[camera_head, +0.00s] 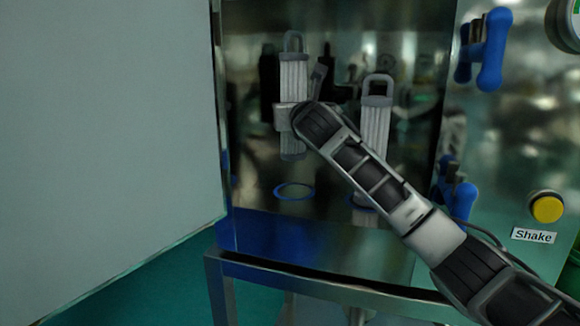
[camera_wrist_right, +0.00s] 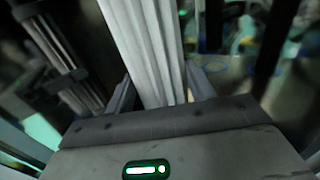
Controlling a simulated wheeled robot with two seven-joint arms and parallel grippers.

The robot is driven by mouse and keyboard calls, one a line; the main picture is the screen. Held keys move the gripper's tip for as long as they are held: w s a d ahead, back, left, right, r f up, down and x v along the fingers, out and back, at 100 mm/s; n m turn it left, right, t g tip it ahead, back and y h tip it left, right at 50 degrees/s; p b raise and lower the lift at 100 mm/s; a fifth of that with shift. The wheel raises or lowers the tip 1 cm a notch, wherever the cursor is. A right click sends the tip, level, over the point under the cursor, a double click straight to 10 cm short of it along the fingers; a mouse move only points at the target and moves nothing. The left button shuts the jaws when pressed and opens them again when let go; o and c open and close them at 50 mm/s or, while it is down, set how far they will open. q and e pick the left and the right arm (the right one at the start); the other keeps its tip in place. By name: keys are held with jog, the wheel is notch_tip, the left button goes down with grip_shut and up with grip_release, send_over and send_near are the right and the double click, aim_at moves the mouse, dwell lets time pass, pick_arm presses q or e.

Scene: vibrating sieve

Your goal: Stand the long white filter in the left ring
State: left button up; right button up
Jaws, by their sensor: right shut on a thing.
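The long white filter (camera_head: 293,78), ribbed and with a loop handle on top, hangs upright inside the open cabinet. My right gripper (camera_head: 284,117) is shut on it around its middle. In the right wrist view the filter (camera_wrist_right: 148,45) rises between the two fingers. The left ring (camera_head: 294,190), blue, lies on the cabinet floor below the filter. The filter's lower end shows above the ring, with a gap between them. My left gripper is not in view.
A second ribbed filter (camera_head: 376,115) stands at the right, partly behind my right arm. The open door (camera_head: 110,110) fills the left. Blue latches (camera_head: 491,48) and a yellow Shake button (camera_head: 546,209) are on the right panel. The cabinet walls are reflective.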

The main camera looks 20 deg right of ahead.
aim_at(297, 148)
jog(key=f, duration=0.4)
jog(key=shift+s, duration=0.3)
jog(key=shift+f, duration=2)
jog(key=shift+f, duration=0.1)
jog(key=o, duration=1.2)
jog(key=shift+f, duration=0.1)
jog(key=shift+c, duration=0.2)
jog(key=s+a+b, duration=0.1)
jog(key=s, duration=1.1)
